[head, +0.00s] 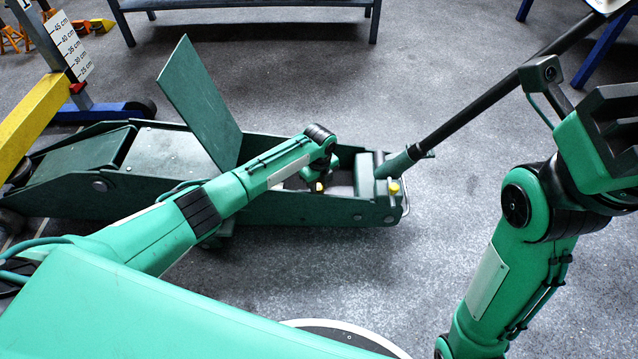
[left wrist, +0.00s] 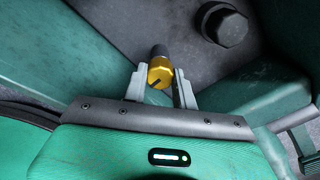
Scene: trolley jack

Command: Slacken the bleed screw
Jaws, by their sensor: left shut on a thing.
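The dark green trolley jack (head: 290,206) lies across the floor in the head view, its flat cover plate (head: 200,98) standing up at a tilt. My left gripper (head: 319,184) reaches down into the open body near the jack's right end. In the left wrist view, the two grey fingers of my left gripper (left wrist: 160,88) are shut on the brass, slotted bleed screw (left wrist: 160,72), one finger on each side. A dark part shows just behind the screw.
The long black jack handle (head: 465,112) slopes up to the right from its socket. A yellow cap (head: 394,188) sits beside the socket. A bench (head: 250,4) stands behind, and a yellow-and-blue stand at left.

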